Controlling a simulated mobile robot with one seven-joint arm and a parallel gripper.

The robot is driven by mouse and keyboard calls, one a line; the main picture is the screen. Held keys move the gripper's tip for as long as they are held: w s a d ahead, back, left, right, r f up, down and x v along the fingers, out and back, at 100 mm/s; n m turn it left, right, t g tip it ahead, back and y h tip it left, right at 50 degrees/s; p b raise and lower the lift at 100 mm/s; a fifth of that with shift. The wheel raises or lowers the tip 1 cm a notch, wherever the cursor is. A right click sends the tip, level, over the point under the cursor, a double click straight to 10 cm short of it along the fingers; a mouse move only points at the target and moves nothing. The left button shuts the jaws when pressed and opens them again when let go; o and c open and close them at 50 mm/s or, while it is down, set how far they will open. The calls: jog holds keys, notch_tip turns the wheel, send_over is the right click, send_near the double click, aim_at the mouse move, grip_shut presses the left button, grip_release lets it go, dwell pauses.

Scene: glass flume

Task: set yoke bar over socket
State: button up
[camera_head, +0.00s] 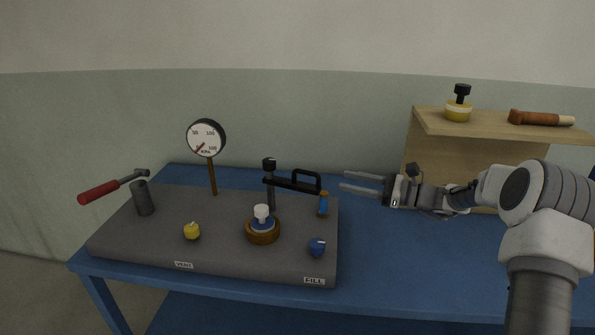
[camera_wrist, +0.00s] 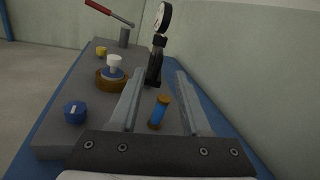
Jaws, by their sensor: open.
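The black yoke bar (camera_head: 283,183) with its raised loop handle (camera_head: 307,179) is carried on a dark upright post (camera_head: 270,200). It points right, away from the socket (camera_head: 262,236), a brown ring in front of the post. A white-topped blue piece (camera_head: 262,218) sits in the socket; it also shows in the wrist view (camera_wrist: 114,67). My gripper (camera_head: 344,181) is open and empty, just right of the bar's handle end, apart from it in the picture. In the wrist view the post and bar (camera_wrist: 155,62) appear nearly end-on, beyond and between my fingertips.
A blue cylinder with orange-brown ends (camera_head: 323,206) stands below the bar's end. The grey block (camera_head: 215,255) also bears a gauge (camera_head: 206,138), yellow knob (camera_head: 191,231), blue knob (camera_head: 317,246) and red-handled lever (camera_head: 105,190). A wooden shelf (camera_head: 470,124) stands right.

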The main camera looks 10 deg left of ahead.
aim_at(297, 170)
jog(key=b+x, duration=0.1)
jog(key=x, duration=1.4)
grip_shut()
jog(key=shift+d, duration=0.1)
dwell(0.8)
